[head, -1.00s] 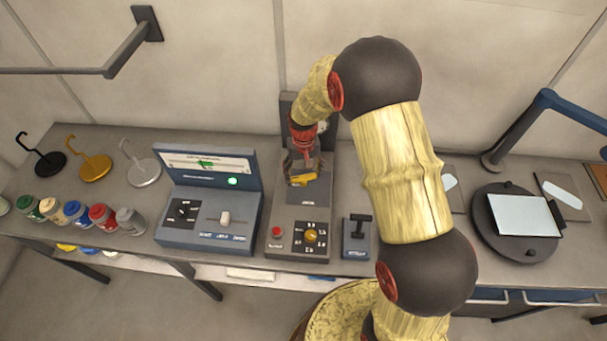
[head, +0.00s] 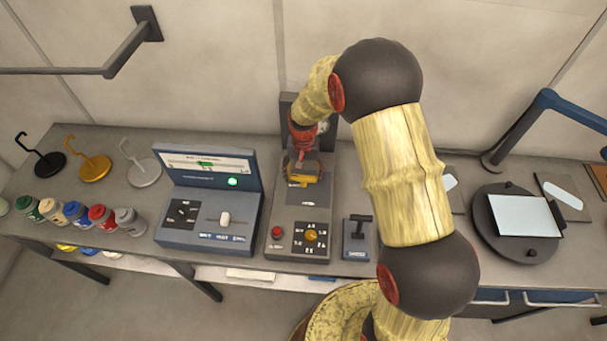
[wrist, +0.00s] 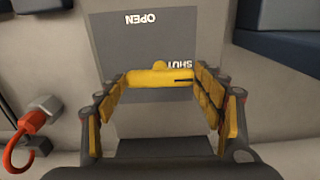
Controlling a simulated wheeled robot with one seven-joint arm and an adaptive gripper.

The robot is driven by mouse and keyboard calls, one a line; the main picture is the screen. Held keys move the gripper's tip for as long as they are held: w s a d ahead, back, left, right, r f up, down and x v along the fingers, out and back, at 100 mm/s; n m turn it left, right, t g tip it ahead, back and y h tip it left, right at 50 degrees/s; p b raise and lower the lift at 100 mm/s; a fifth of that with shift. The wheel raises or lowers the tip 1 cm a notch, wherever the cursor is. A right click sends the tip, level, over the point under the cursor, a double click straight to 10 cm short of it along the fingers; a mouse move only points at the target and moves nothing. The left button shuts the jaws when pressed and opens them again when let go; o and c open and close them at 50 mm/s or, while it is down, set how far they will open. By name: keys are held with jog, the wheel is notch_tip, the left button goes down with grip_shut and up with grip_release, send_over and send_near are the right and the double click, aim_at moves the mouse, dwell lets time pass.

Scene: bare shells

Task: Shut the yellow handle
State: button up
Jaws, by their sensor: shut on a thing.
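The yellow handle (wrist: 158,78) is a bar lying crosswise in the wrist view, on a grey panel (wrist: 130,45) lettered OPEN and SHUT. The bar is beside the word SHUT and partly covers it; OPEN is farther off and clear. My gripper (wrist: 157,88) has one yellow-padded finger at each end of the bar and is shut on it. In the head view my gripper (head: 304,164) is over the grey console, with the yellow handle (head: 306,178) showing just below it. My arm and fingers hide part of the console there.
On the console's front are a red button (head: 277,231) and a yellow knob (head: 311,235). In the wrist view a red hook (wrist: 20,145) is at left.

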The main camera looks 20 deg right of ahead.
aim_at(304, 177)
jog(key=o, duration=1.1)
jog(key=shift+o, duration=0.2)
notch_tip(304, 177, up, 12)
dwell(0.4)
